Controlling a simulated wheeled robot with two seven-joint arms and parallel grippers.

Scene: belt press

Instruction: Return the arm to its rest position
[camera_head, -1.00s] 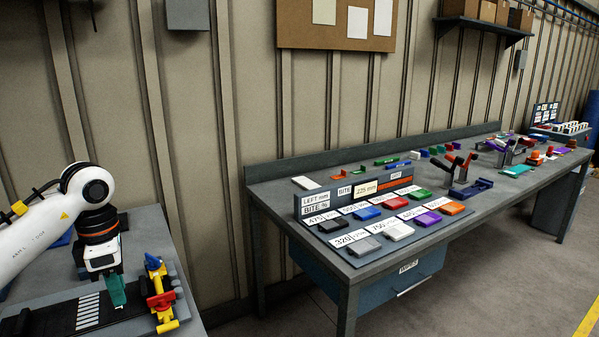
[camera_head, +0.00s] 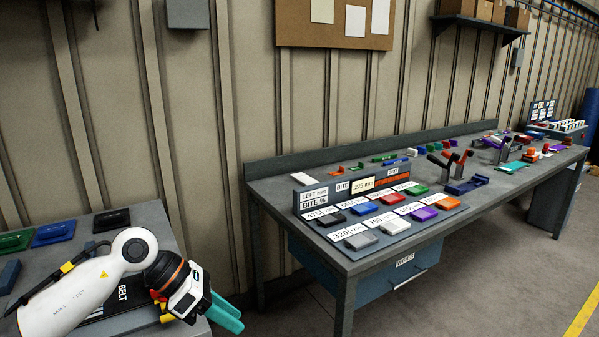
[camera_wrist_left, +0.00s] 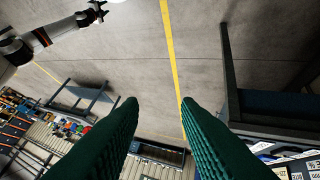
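My left arm comes in from the left in the head view. My left gripper (camera_head: 228,315) has teal fingers and hangs just past the right edge of the left bench, over the gap between the benches.
The left bench (camera_head: 150,222) carries flat dark, blue and green blocks and a plate marked BELT (camera_head: 122,293), partly behind my arm. The right bench (camera_head: 345,262) holds labelled coloured blocks (camera_head: 392,200) and clamps (camera_head: 440,160). Floor between the benches is clear.

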